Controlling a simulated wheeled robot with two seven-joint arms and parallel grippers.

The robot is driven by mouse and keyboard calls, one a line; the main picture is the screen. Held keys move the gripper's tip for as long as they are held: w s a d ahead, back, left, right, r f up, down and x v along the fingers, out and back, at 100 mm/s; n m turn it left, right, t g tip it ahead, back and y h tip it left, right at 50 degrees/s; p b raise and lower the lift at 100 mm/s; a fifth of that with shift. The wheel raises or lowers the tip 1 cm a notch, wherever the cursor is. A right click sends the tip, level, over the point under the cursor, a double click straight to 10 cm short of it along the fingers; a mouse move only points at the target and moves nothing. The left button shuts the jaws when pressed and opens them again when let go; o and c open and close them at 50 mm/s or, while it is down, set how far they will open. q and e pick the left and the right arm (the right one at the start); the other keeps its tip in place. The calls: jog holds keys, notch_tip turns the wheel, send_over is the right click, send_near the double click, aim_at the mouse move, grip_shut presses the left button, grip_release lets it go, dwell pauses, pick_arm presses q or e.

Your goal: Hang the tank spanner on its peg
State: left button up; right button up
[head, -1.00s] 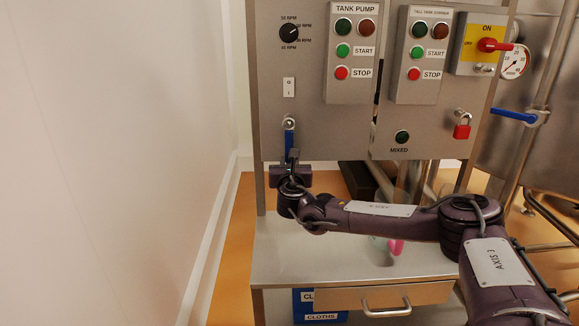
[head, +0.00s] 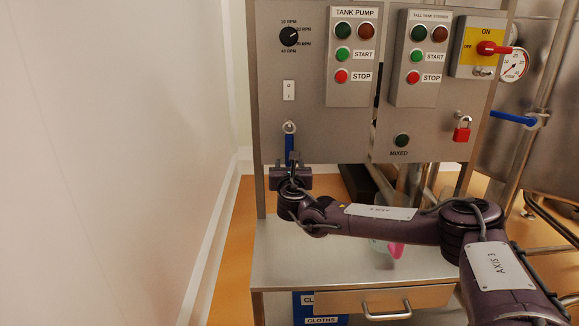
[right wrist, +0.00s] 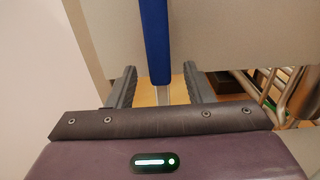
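The tank spanner (head: 289,143) hangs upright on the grey panel in the head view, its ring end at the peg (head: 289,127) below the small white switch. The ring appears to be around the peg, though it is small in the picture. The spanner's blue handle (right wrist: 155,40) runs down between my right gripper's fingers in the right wrist view, with a bare metal end below the blue. My right gripper (head: 291,158) is open at the lower part of the spanner, its fingers (right wrist: 159,72) apart on either side with gaps. My left gripper is out of view.
The panel (head: 330,135) carries a dial (head: 289,36), start and stop boxes, a yellow switch (head: 480,47) and a red padlock (head: 462,132). A steel table (head: 310,262) with a drawer stands below. A white wall (head: 120,160) is at the left.

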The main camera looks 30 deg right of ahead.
jog(key=shift+s+f, duration=0.1)
jog(key=shift+f, duration=0.05)
jog(key=shift+s+a, duration=0.15)
jog(key=shift+s, duration=0.05)
jog(key=b+v, duration=0.3)
jog(key=v, duration=0.4)
